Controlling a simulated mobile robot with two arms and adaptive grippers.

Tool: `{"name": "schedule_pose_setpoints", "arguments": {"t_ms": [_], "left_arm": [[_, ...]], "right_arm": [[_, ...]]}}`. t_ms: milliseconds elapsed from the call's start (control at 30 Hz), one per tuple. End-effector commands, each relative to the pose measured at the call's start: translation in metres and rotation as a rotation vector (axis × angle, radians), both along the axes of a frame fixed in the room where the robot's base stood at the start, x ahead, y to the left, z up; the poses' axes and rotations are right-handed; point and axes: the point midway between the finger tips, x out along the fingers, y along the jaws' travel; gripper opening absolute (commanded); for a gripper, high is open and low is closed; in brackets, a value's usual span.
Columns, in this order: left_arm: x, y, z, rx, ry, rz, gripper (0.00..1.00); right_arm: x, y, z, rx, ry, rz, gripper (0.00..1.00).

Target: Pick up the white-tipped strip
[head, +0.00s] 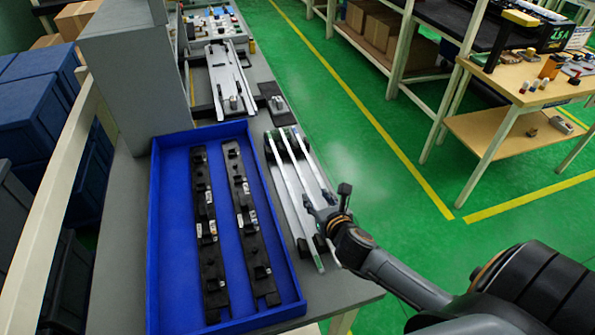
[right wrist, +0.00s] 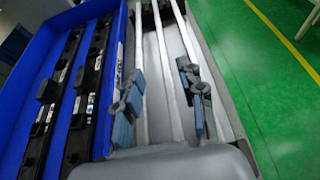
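Several long, thin, pale strips lie side by side on a rack (head: 294,204) to the right of the blue tray. One pale strip (head: 284,172) shows in the head view, and a pale strip (right wrist: 163,50) runs between my fingers in the right wrist view. I cannot tell which strip has the white tip. My right gripper (head: 325,203) is over the rack's right side. Its two fingers stand apart in the right wrist view (right wrist: 160,82), with no strip clamped between them. My left gripper is not in view.
A blue tray (head: 158,240) on the grey bench holds two black bars (head: 206,240) with small fittings. Behind the rack is another pale fixture (head: 226,80). A grey box-like column (head: 130,70) stands at the left. Green floor lies open to the right.

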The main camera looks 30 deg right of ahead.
Motion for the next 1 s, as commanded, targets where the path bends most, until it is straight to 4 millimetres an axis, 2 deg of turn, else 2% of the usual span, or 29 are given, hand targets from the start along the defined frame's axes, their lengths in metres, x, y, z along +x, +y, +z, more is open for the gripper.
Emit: {"name": "schedule_pose_setpoints", "arguments": {"t_ms": [100,167,267,400,533,667,867,1000], "left_arm": [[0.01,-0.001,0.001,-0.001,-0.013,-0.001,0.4],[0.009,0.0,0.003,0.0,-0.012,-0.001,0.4],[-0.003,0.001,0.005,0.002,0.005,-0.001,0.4],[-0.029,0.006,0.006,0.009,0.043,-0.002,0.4],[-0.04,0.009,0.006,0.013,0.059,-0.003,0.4],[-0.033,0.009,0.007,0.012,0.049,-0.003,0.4],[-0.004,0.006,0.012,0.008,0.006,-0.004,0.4],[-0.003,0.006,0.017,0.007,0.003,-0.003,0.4]], "right_arm": [[0.003,-0.002,-0.004,0.008,0.008,-0.007,0.4],[0.01,-0.004,-0.006,0.009,0.008,-0.009,0.4],[0.027,-0.008,-0.012,0.009,0.007,-0.009,0.4],[0.051,-0.013,-0.022,0.009,0.006,-0.009,0.4],[0.067,-0.017,-0.031,0.009,0.006,-0.008,0.4],[0.075,-0.019,-0.035,0.008,0.006,-0.007,0.4],[0.087,-0.022,-0.038,0.008,0.006,-0.007,0.4],[0.103,-0.026,-0.045,0.008,0.006,-0.007,0.4]]}}
